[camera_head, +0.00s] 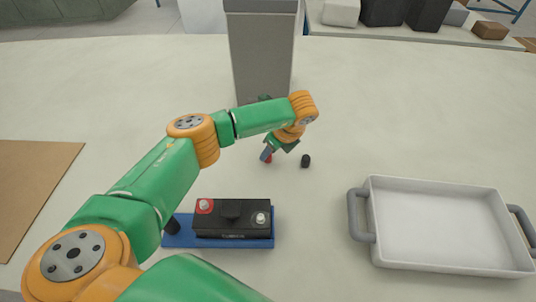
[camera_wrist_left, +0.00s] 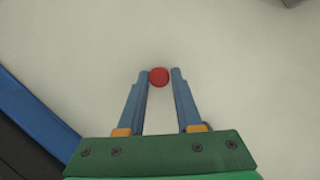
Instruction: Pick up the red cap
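The red cap (camera_head: 268,159) is small and round, near the middle of the table and partly hidden by my left gripper (camera_head: 267,154). In the left wrist view the red cap (camera_wrist_left: 159,77) shows between the tips of the left gripper's fingers (camera_wrist_left: 161,78). The fingers stand apart, one on each side, close to the cap; a thin gap seems to show at its right side. The gripper looks open and points down at the table. My right gripper is not in view.
A black cap (camera_head: 305,161) stands just right of the gripper. A black battery (camera_head: 232,230) sits on a blue base (camera_head: 182,239) nearer me. A white tray (camera_head: 375,222) with grey handles is at the right. A grey box (camera_head: 262,55) stands behind. A brown board (camera_head: 35,170) lies left.

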